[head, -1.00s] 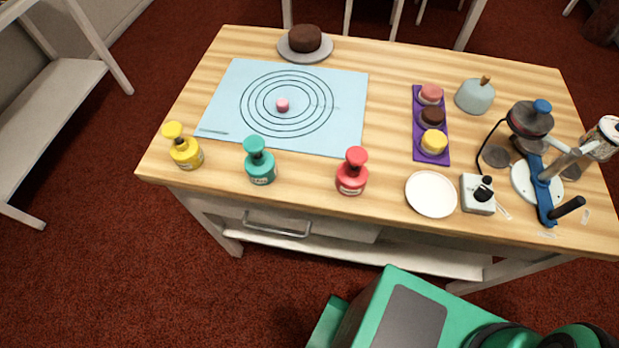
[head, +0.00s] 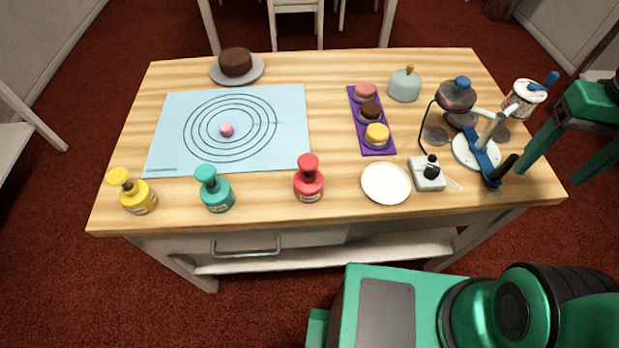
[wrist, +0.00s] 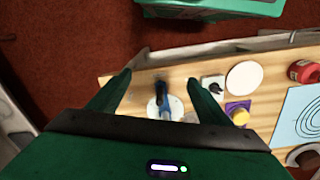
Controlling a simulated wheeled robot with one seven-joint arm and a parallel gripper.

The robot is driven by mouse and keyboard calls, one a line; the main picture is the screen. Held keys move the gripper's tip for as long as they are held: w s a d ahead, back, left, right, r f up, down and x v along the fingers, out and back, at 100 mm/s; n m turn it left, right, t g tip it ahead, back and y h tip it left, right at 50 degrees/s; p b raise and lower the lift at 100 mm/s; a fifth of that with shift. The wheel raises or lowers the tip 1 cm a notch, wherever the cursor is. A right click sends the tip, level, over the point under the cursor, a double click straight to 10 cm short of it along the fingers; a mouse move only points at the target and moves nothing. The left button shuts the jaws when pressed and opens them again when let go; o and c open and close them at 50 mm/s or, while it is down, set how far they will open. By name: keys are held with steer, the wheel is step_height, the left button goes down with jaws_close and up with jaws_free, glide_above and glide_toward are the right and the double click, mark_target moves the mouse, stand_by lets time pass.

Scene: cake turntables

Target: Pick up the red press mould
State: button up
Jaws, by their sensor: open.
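The red press mould (head: 309,184) stands upright on the wooden table near its front edge, with a round knob on top and a pale label. It also shows at the right of the wrist view (wrist: 304,71), partly cut off by the frame. My gripper (wrist: 159,78) is open and empty, its two green fingers apart. In the head view my gripper (head: 563,170) is at the far right, beyond the table's right edge, well away from the red mould.
A teal mould (head: 216,193) and a yellow mould (head: 136,196) stand left of the red one. A white plate (head: 386,184) and a small switch box (head: 428,174) are to its right. A blue-and-white stand (head: 480,150) is at the table's right end. A blue mat (head: 170,135) lies behind.

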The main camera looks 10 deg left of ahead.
steer(key=w+a+n, duration=0.6)
steer(key=a+n, duration=0.1)
steer(key=a, duration=0.6)
steer(key=n, duration=1.3)
glide_above(311, 163)
steer(key=shift+w+d+f, duration=0.2)
steer(key=shift+d+f, duration=0.1)
steer(key=shift+f, duration=0.2)
steer(key=f, duration=0.5)
steer(key=shift+s+a, duration=0.15)
steer(key=shift+a, duration=0.1)
steer(key=shift+w+a+f, duration=0.15)
steer(key=shift+f, duration=1.3)
steer(key=shift+w+a+f, duration=0.15)
steer(key=shift+f, duration=1.3)
steer(key=c, duration=1.3)
